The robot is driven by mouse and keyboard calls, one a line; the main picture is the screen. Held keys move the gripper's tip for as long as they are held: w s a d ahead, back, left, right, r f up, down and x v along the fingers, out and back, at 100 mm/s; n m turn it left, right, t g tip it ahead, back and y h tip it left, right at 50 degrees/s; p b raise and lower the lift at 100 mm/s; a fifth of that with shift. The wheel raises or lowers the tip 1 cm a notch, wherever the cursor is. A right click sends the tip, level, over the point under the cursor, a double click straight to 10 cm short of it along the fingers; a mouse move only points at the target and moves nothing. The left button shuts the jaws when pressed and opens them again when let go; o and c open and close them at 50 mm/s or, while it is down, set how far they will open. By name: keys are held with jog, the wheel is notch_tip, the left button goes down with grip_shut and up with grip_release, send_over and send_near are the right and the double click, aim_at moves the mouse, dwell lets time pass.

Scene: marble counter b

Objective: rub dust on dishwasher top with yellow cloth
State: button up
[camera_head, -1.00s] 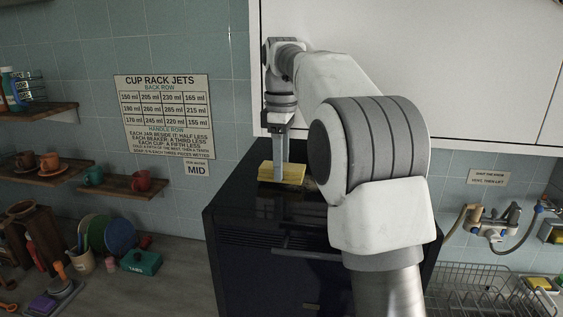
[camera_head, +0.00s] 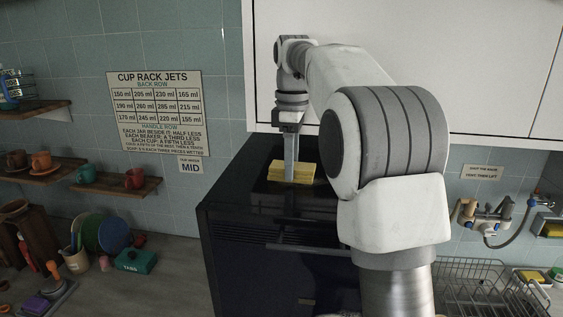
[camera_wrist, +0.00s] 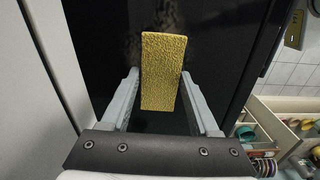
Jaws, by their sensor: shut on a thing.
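The yellow cloth (camera_head: 302,173) looks like a flat block and lies on the black, glossy dishwasher top (camera_head: 245,183). My gripper (camera_head: 289,172) points down from above and is shut on the cloth. In the wrist view the cloth (camera_wrist: 163,62) sits between the two fingers of my gripper (camera_wrist: 160,88). A brownish smear of dust (camera_wrist: 160,18) shows on the dark top just beyond the cloth's far end. My arm hides the right part of the top in the head view.
A white cabinet (camera_head: 450,70) hangs close above and behind. A tap (camera_head: 490,217) and wire rack (camera_head: 480,285) are at the right. A shelf with cups (camera_head: 110,184) and colored plates (camera_head: 100,234) are at the left. The top left of the cloth is clear.

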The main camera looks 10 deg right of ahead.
aim_at(277, 162)
jog(key=shift+s+d+f, duration=0.1)
jog(key=shift+s+d, duration=0.2)
jog(key=shift+d, duration=0.4)
jog(key=shift+s+d, duration=0.3)
jog(key=shift+d, duration=0.45)
jog(key=shift+s+d+f, duration=0.1)
jog(key=shift+s+d, duration=0.2)
jog(key=shift+d, duration=0.4)
jog(key=shift+s+d+r, duration=0.1)
jog(key=shift+s+d, duration=0.15)
jog(key=shift+d, duration=0.35)
jog(key=shift+s+d, duration=0.25)
jog(key=shift+d, duration=0.35)
jog(key=shift+s+d+r, duration=0.1)
jog(key=shift+s+d, duration=0.15)
jog(key=shift+d, duration=0.35)
jog(key=shift+r+p, duration=0.1)
jog(key=shift+p, duration=0.4)
